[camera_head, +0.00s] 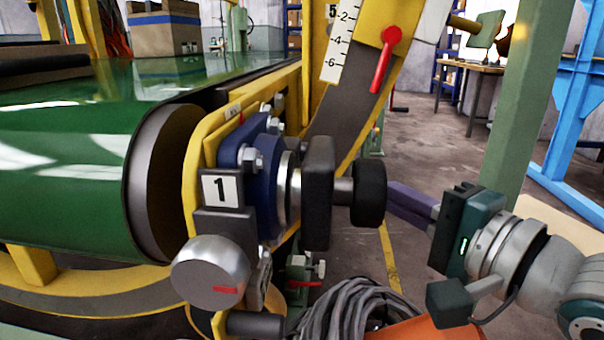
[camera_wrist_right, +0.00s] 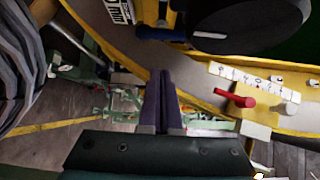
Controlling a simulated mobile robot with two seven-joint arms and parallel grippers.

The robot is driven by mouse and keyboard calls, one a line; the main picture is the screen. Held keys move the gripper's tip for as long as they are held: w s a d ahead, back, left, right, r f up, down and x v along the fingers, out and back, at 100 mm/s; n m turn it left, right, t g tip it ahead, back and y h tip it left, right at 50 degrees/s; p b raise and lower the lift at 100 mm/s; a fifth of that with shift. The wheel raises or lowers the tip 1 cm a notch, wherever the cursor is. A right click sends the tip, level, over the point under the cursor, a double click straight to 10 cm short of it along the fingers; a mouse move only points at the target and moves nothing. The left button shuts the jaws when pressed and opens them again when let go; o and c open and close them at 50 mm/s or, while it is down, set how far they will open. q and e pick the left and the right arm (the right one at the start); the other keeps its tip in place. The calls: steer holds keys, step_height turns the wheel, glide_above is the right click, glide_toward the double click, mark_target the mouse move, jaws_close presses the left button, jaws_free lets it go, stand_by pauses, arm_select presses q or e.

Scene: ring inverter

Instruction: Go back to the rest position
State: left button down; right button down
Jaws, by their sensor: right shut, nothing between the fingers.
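My right gripper (camera_head: 412,203) comes in from the right in the head view. Its purple fingers are pressed together and hold nothing. The fingertips point left toward the black crank knob (camera_head: 369,194) and end close to its right side; whether they touch it is hard to tell. In the right wrist view the closed fingers (camera_wrist_right: 165,98) point up toward the curved yellow and grey ring frame (camera_wrist_right: 205,98). My left gripper is not in view.
A green conveyor (camera_head: 70,150) fills the left, with a cardboard box (camera_head: 165,35) on it. A silver dial (camera_head: 210,272) and coiled cables (camera_head: 350,308) are below the crank. A red lever (camera_head: 385,60) is above. A green post (camera_head: 527,100) stands behind my right arm.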

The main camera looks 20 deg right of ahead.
steer(key=s+a+r+n+g+h+p, duration=0.15)
steer(key=s+r+n+g+p, duration=0.45)
steer(key=r+p, duration=0.85)
steer(key=s+a+r+n+g+p, duration=0.3)
steer(key=s+r+n+p, duration=0.6)
steer(key=p, duration=0.9)
steer(key=s+a+r+n+g+h+p, duration=0.15)
steer(key=s+r+n+g+p, duration=0.35)
steer(key=r+p, duration=1.05)
step_height(320, 180, up, 34)
steer(key=s+m+p, duration=0.1)
steer(key=p, duration=3.4)
steer(key=shift+f+y, duration=0.15)
steer(key=shift+y, duration=0.25)
